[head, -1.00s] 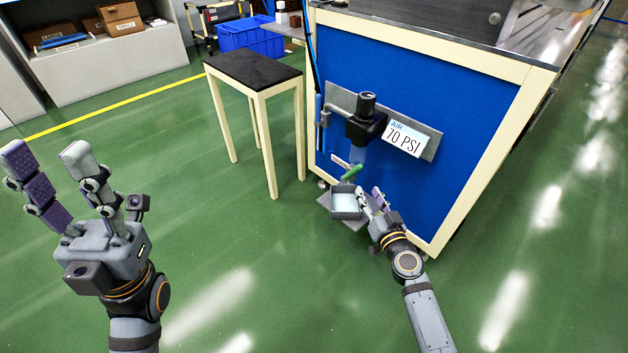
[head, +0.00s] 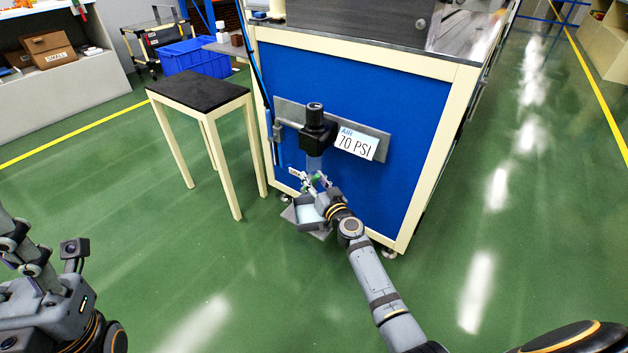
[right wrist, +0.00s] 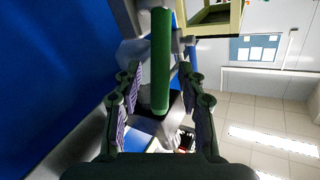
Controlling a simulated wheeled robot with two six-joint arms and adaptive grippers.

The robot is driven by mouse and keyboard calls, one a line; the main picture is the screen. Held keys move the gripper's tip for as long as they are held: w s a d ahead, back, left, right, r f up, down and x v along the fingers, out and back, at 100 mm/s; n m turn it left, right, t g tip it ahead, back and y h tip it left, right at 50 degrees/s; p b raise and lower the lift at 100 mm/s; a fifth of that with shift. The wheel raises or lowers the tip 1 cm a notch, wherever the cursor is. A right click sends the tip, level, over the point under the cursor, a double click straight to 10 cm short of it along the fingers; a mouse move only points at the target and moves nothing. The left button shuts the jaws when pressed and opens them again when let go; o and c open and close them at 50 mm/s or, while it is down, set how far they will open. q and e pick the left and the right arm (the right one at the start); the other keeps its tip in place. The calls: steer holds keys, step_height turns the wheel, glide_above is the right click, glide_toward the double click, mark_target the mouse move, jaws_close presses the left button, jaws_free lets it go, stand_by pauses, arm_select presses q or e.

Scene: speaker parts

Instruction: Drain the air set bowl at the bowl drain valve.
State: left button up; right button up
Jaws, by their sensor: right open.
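The air set (head: 318,130) is a black regulator on a grey plate on the blue cabinet side, beside a white "AIR 70 PSI" label (head: 356,142). Its clear bowl (head: 314,163) hangs below. The green drain valve handle (right wrist: 160,62) stands between the two fingers of my right gripper (right wrist: 160,105) in the right wrist view. In the head view that gripper (head: 316,186) is at the valve under the bowl, open, and partly hides it. A grey open tray (head: 306,212) sits below. My left gripper is cut off at the left edge; its fingertips are out of frame.
A black-topped side table (head: 200,92) stands left of the blue cabinet (head: 415,105). A blue crate (head: 195,57) and shelves with boxes are behind. The green floor in front is clear.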

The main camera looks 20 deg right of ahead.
jaws_close()
stand_by(0.3)
